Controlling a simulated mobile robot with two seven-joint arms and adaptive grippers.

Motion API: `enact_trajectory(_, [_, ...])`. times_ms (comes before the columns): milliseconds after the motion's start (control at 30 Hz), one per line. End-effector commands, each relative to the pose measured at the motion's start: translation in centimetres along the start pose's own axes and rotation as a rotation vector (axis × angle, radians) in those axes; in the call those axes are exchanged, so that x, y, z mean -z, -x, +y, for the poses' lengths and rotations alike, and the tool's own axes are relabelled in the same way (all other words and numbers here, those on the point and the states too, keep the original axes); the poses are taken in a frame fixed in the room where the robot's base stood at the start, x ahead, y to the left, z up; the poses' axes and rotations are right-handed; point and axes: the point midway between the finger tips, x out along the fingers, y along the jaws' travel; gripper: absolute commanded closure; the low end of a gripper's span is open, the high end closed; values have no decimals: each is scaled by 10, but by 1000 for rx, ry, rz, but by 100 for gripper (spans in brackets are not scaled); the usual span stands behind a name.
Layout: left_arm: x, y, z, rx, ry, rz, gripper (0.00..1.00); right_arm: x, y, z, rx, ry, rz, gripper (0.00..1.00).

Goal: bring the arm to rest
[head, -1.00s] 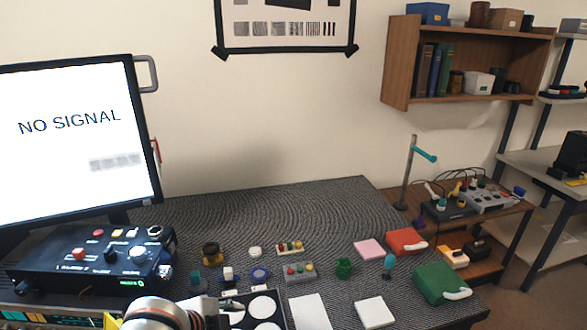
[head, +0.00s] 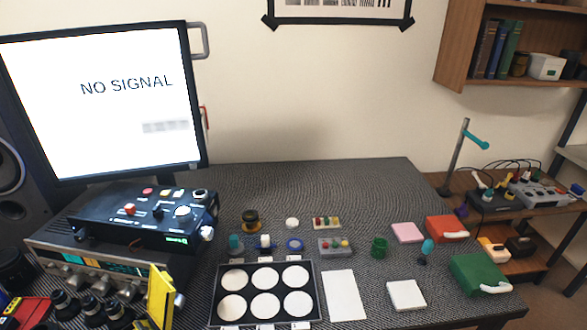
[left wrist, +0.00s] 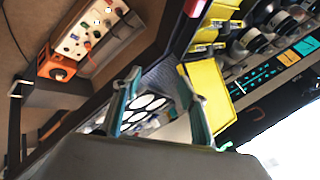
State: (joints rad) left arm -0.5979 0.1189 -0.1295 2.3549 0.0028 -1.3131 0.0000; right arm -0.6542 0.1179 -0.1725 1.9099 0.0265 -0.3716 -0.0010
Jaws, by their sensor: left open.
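My left gripper (left wrist: 158,73) shows in the left wrist view with its two teal fingers spread apart and nothing between them. The black tray with white round wells (left wrist: 143,108) shows beyond and between the fingers, at a distance. In the head view neither of my arms nor grippers is in sight. That view shows the tray (head: 213,318) at the front middle of the table, clear of any gripper.
The dark ribbed table mat (head: 340,185) is clear at the back. A monitor (head: 100,125) and a black control box (head: 125,222) stand left. Small parts, a white sheet (head: 344,296), a white pad (head: 406,295) and a green case (head: 478,273) lie right. A yellow object (head: 160,295) stands front left.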

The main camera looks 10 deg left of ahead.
Motion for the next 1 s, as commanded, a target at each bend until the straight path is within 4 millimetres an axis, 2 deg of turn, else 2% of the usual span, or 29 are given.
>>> enact_trajectory(100, [6, -20, 35, -61, 60, 74, 57, -1, 0, 2, 0, 6, 0, 100])
enact_trajectory(300, [13, -48, 98, -167, 217, 223, 57, -1, 0, 3, 0, 10, -1, 100])
enact_trajectory(433, [13, -56, 127, -213, 319, 300, 57, -1, 0, 3, 0, 9, -1, 100])
enact_trajectory(600, [11, -59, 145, -241, 399, 355, 57, -1, 0, 2, 0, 5, -1, 100])
enact_trajectory(1000, [12, -59, 147, -245, 418, 369, 57, 1, 0, -1, -1, -5, 1, 100])
